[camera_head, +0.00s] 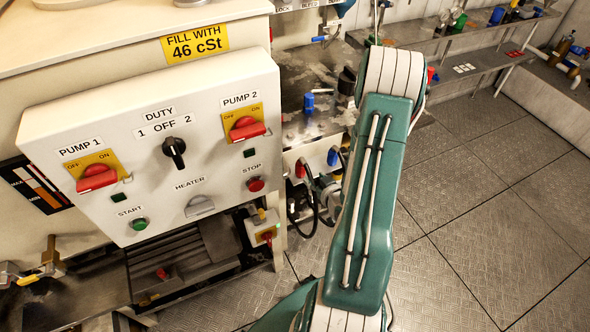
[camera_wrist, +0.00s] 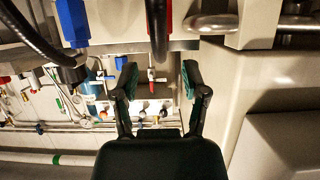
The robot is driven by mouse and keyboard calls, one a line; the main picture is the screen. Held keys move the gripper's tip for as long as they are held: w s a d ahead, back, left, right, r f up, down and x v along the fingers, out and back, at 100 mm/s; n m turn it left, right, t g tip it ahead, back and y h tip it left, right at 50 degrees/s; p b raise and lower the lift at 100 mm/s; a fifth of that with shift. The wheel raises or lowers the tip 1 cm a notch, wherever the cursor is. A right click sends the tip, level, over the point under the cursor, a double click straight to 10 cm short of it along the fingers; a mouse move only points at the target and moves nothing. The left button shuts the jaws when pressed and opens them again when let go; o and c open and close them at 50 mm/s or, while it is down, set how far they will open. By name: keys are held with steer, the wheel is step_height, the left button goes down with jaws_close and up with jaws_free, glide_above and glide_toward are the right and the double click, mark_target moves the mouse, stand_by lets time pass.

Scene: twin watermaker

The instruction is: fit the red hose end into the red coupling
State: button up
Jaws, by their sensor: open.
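In the wrist view my gripper (camera_wrist: 159,80) is open, its two dark fingers apart with nothing between the tips. A dark hose-like piece with a red part (camera_wrist: 161,14) hangs from the top edge, just beyond the fingers. I cannot tell whether it is the red hose end. In the head view a red coupling (camera_head: 300,169) sits on the pale panel beside the control box, left of a blue coupling (camera_head: 332,157). Dark hose (camera_head: 309,213) loops below them, close to my gripper, which is largely hidden by my arm. The red hose end is not clearly distinguishable there.
A blue fitting (camera_wrist: 73,22) and a black hose (camera_wrist: 34,36) are at the wrist view's upper left. A pale cabinet side (camera_wrist: 255,80) stands close on the right. The control box (camera_head: 150,150) fills the head view's left; the floor (camera_head: 480,210) at right is clear.

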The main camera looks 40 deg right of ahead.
mark_target(302, 169)
steer(key=x, duration=0.9)
steer(key=shift+w+a+f, duration=0.1)
steer(key=shift+w+f, duration=0.2)
steer(key=shift+f, duration=0.15)
steer(key=shift+w+d+f, duration=0.1)
steer(key=shift+d, duration=0.35)
steer(key=shift+a, duration=0.35)
jaws_close()
